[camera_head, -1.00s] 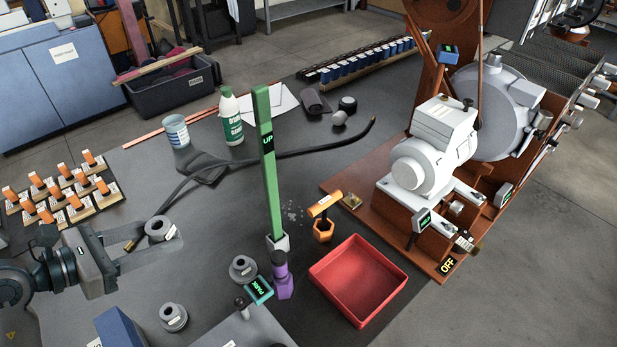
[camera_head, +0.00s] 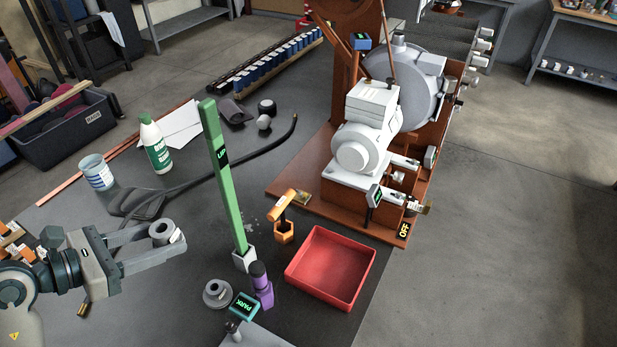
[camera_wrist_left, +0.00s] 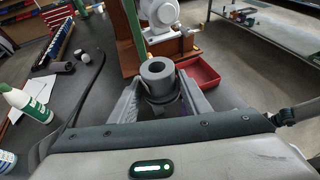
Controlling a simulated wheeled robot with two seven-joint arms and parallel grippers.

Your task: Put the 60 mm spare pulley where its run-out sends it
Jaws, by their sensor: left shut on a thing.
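My left gripper (camera_head: 165,243) is shut on a grey pulley (camera_head: 163,231) with a pale tag, held above the bench. In the left wrist view the same pulley (camera_wrist_left: 158,72) sits between the two fingers, its bore facing up. I cannot read its size. A second grey pulley (camera_head: 217,293) lies on the bench near the purple-handled tool (camera_head: 261,284). A red tray (camera_head: 330,267) stands empty to the right, and shows beyond the held pulley in the left wrist view (camera_wrist_left: 203,73). A green upright bar (camera_head: 222,170) carries a sign reading "UP". My right gripper is not in view.
A sign reading "PARK" (camera_head: 243,306) stands at the front. A green-and-white bottle (camera_head: 155,145), a can (camera_head: 97,172) and a black hose (camera_head: 230,168) are farther back.

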